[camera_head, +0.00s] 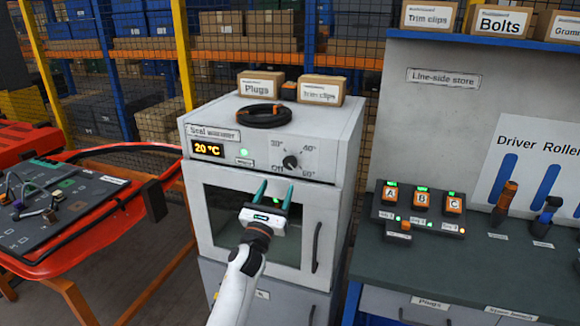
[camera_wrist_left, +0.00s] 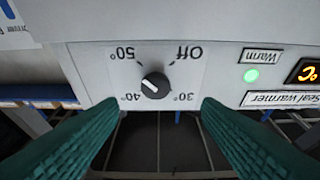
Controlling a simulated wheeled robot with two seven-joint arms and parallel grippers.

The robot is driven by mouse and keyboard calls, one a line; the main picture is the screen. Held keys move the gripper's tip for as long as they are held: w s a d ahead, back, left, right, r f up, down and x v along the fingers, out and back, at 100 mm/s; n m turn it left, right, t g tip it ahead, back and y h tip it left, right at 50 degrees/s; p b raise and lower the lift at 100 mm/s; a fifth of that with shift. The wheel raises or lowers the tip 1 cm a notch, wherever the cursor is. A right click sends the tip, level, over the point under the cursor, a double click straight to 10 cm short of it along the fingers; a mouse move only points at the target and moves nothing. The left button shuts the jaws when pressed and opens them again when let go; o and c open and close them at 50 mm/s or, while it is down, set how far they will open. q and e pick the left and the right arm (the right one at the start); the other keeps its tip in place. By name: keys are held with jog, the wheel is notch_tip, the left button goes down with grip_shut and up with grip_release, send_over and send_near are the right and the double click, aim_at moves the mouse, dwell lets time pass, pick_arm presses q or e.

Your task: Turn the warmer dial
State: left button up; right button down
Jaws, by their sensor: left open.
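The seal warmer (camera_head: 270,170) is a pale box with a glass-fronted door, and its display (camera_head: 208,149) reads 20 °C. Its dark round dial (camera_head: 290,162) sits on the upper front panel, among the marks Off, 30°, 40° and 50°. The dial (camera_wrist_left: 155,86) is upside down in the left wrist view, with a white pointer line whose exact setting I cannot tell. My left gripper (camera_head: 275,191) is open and empty, in front of the warmer and just below the dial. Its green fingers (camera_wrist_left: 155,125) are apart from the dial. My right gripper is not in view.
A bench (camera_head: 470,262) with a button panel (camera_head: 418,208) stands right. A red door frame (camera_head: 90,240) stands left.

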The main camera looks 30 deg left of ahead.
aim_at(289, 166)
pick_arm(q)
jog(key=x, duration=0.2)
jog(key=p+x, duration=0.1)
jog(key=x, duration=0.3)
jog(key=shift+w+d+p, duration=0.25)
jog(key=shift+w+p, duration=0.05)
jog(key=shift+w, duration=0.15)
jog(key=shift+w+a+r, duration=0.2)
jog(key=shift+w, duration=0.3)
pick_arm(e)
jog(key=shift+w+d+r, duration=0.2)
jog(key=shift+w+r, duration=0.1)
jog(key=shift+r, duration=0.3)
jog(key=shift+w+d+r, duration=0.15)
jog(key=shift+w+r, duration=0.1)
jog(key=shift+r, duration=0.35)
pick_arm(q)
jog(key=shift+c, duration=0.5)
jog(key=c, duration=0.9)
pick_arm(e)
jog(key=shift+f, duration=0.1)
